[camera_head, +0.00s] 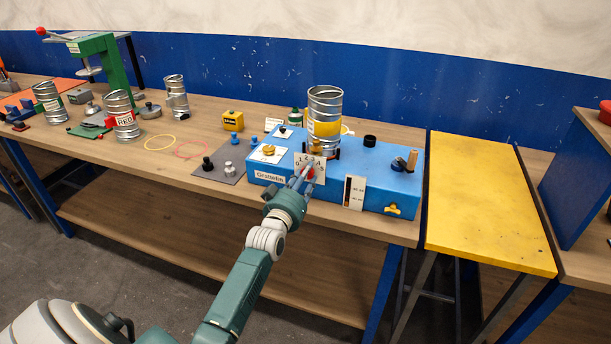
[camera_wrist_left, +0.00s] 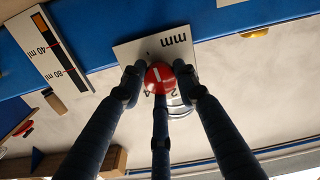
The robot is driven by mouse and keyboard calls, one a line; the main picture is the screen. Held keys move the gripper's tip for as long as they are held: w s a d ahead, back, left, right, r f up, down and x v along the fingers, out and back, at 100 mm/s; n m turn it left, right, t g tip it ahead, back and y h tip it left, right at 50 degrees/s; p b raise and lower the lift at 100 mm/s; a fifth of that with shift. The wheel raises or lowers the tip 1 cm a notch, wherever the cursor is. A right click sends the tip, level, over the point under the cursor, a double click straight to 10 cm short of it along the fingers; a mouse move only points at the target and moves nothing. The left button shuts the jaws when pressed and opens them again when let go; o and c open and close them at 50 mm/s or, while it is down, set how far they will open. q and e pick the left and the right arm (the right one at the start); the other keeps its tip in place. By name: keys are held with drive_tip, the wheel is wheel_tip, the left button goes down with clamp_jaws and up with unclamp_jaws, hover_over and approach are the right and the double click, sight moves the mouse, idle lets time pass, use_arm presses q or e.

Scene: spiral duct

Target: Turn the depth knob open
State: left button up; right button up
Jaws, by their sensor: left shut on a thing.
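The depth knob is red with a white line (camera_wrist_left: 158,77). It sits on a white numbered dial plate (camera_wrist_left: 184,48) marked "mm", on the front of the blue machine (camera_head: 335,190). In the head view the knob (camera_head: 310,174) shows partly behind my gripper. My left gripper (camera_head: 305,168) is at the dial plate. In the left wrist view its dark fingers (camera_wrist_left: 160,85) are closed around the knob, two at the sides and one across the near edge. The white line on the knob runs nearly along the picture's height. My right gripper is not in view.
A metal duct piece with a yellow label (camera_head: 324,115) stands on the machine above the dial. A black and white scale plate (camera_head: 354,192) is right of the knob, and a yellow handle (camera_head: 392,209) farther right. A yellow-topped table (camera_head: 485,205) stands to the right.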

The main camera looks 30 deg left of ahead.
use_arm(q)
drive_tip(key=shift+s+f+n, duration=0.1)
drive_tip(key=shift+f+n, duration=0.2)
drive_tip(key=shift+f, duration=0.1)
drive_tip(key=o, duration=1.2)
drive_tip(key=shift+c, duration=0.2)
drive_tip(key=shift+r, duration=0.1)
drive_tip(key=v, duration=1.2)
